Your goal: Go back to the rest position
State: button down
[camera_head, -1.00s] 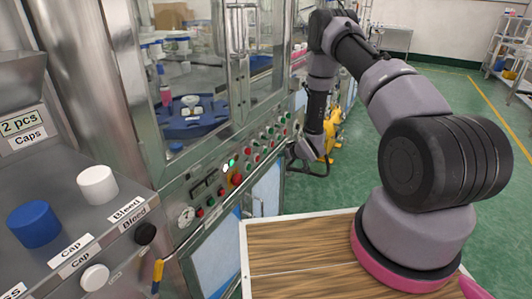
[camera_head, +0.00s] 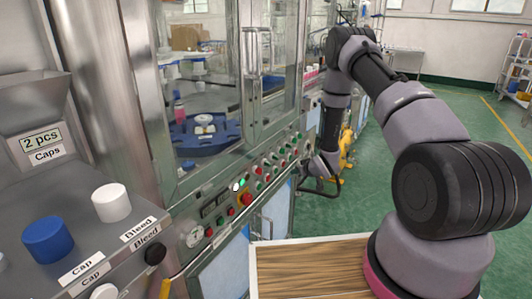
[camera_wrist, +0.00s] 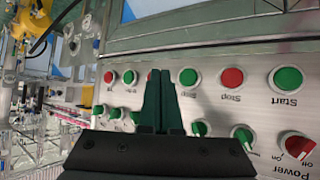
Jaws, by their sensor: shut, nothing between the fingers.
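My gripper (camera_wrist: 160,75) shows in the wrist view with its two dark fingers together and nothing between them. Behind the fingertips is the machine's control panel (camera_wrist: 215,103), with red and green buttons and a red power knob (camera_wrist: 297,146). In the head view my arm reaches forward and bends down at the far right end of the same panel (camera_head: 225,200). The gripper end (camera_head: 322,166) is small there, and its fingers cannot be made out. I cannot tell whether the fingertips touch the panel.
A steel cabinet with glass doors (camera_head: 253,60) stands at the left, above the panel. A dispenser shelf at the near left holds a blue cap (camera_head: 48,240) and a white cap (camera_head: 111,203). A wooden top (camera_head: 310,268) lies in front. Green floor (camera_head: 300,215) is open at the right.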

jog(key=s+d+r+m+h, duration=0.1)
jog(key=d+r+m+h, duration=0.15)
jog(key=r, duration=1.25)
jog(key=s+d+r+m+h, duration=0.15)
jog(key=d+r, duration=0.25)
jog(key=r, duration=1.1)
jog(key=s+r+m+g, duration=0.1)
jog(key=s+r+m, duration=0.1)
jog(key=s+r, duration=0.95)
jog(key=s+a+r+m+g+y, duration=0.1)
jog(key=s+r, duration=0.4)
jog(key=s, duration=0.7)
jog(key=s+a+r+m+g+y, duration=0.1)
jog(key=s+r, duration=0.4)
jog(key=s, duration=0.8)
jog(key=shift+s+a+m, duration=0.15)
jog(key=shift+a+m, duration=0.15)
jog(key=shift+m, duration=0.1)
